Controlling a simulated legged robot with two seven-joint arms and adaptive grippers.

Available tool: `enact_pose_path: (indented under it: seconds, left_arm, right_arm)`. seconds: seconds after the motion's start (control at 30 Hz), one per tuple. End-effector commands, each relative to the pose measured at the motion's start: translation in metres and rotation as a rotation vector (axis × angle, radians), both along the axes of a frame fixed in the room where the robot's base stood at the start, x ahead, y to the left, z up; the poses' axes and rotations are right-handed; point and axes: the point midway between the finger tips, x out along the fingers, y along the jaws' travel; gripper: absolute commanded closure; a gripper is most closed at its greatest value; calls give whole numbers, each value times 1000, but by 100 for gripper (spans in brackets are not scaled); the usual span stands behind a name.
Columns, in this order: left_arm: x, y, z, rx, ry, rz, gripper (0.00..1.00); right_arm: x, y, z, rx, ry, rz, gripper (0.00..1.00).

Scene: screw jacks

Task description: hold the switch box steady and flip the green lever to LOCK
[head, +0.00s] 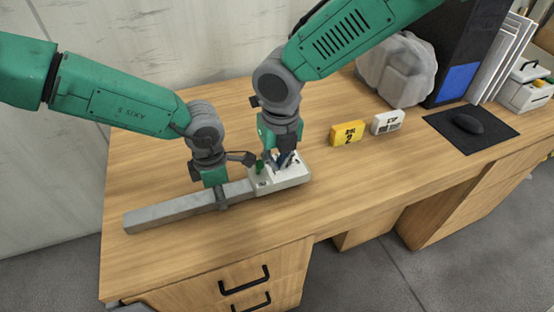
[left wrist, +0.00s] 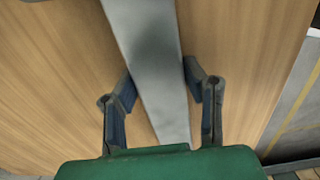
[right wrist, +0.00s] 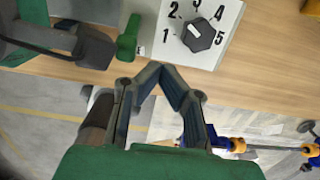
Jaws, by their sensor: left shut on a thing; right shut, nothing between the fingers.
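The white switch box (head: 292,178) sits at the right end of a long grey bar (head: 160,215) on the desk. Its green lever (head: 259,168) is near the box's left end; the lever (right wrist: 128,38) also shows in the right wrist view, beside a black dial (right wrist: 202,36) numbered 1 to 5. No LOCK marking is readable. My left gripper (head: 222,193) is shut on the grey bar, left of the box; the left wrist view shows a finger on each side of the bar (left wrist: 150,60). My right gripper (right wrist: 158,72) is shut and empty, close to the lever, no contact visible.
A yellow block (head: 347,134) and a white block (head: 388,122) stand right of the box. The desk's front edge is close to the box.

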Motion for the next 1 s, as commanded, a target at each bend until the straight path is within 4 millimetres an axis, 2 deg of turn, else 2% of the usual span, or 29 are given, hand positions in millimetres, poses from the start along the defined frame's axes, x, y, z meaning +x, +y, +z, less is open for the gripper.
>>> enact_pose_path:
  seconds: [0.73, 1.0]
  left_arm:
    - [1, -1, 2, -3, -3, 0, 100]
    - [1, -1, 2, -3, -3, 0, 100]
  right_arm:
    - [0, 0, 0, 0, 0, 0, 100]
    - [0, 0, 10, 1, -1, -1, 100]
